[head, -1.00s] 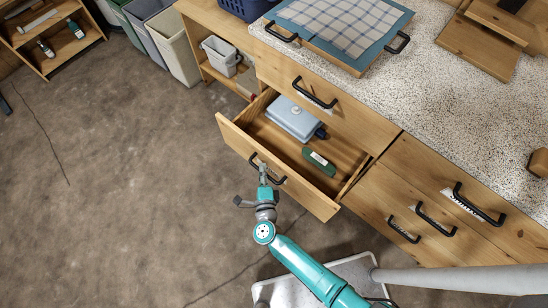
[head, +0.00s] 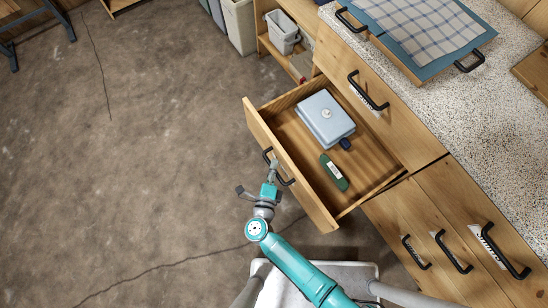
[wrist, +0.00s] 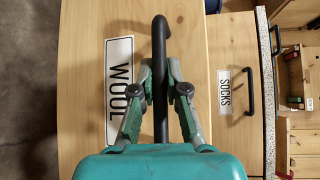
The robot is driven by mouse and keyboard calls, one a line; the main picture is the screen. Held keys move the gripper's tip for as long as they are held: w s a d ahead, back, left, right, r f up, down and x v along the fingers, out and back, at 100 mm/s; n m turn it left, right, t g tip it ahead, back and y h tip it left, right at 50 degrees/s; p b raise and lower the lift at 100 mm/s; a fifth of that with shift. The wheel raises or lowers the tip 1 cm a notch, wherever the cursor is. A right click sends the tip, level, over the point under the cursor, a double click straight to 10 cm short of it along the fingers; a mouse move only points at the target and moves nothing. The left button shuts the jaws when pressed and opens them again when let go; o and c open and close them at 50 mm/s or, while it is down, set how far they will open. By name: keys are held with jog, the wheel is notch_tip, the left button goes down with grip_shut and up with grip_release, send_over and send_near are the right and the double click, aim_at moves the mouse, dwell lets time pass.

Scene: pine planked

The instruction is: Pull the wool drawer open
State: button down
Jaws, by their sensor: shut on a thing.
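The wool drawer (head: 290,165) stands well open from the wooden cabinet, its inside showing in the head view. Its front carries a white WOOL label (wrist: 119,90) in the wrist view. My gripper (wrist: 160,72) is shut on the drawer's black bar handle (wrist: 160,42), one finger on each side of the bar. In the head view my gripper (head: 274,163) is at the handle on the outer face of the drawer front. Inside the drawer lie a pale blue-grey box (head: 325,115), a small dark blue thing (head: 345,144) and a green item with a white label (head: 334,172).
A speckled countertop (head: 430,115) above holds a blue tray (head: 470,45) with a checked cloth. Bins (head: 240,25) stand at the back. The floor (head: 150,130) to the left is clear.

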jog(key=c, duration=1.2)
grip_release()
jog(key=shift+s, duration=0.1)
jog(key=shift+s+a+r, duration=0.15)
jog(key=shift+s, duration=1.1)
jog(key=shift+s+a+r, duration=0.15)
jog(key=shift+s+a, duration=0.05)
jog(key=shift+s, duration=1.05)
jog(key=shift+s+a+r, duration=0.15)
jog(key=shift+s, duration=1.1)
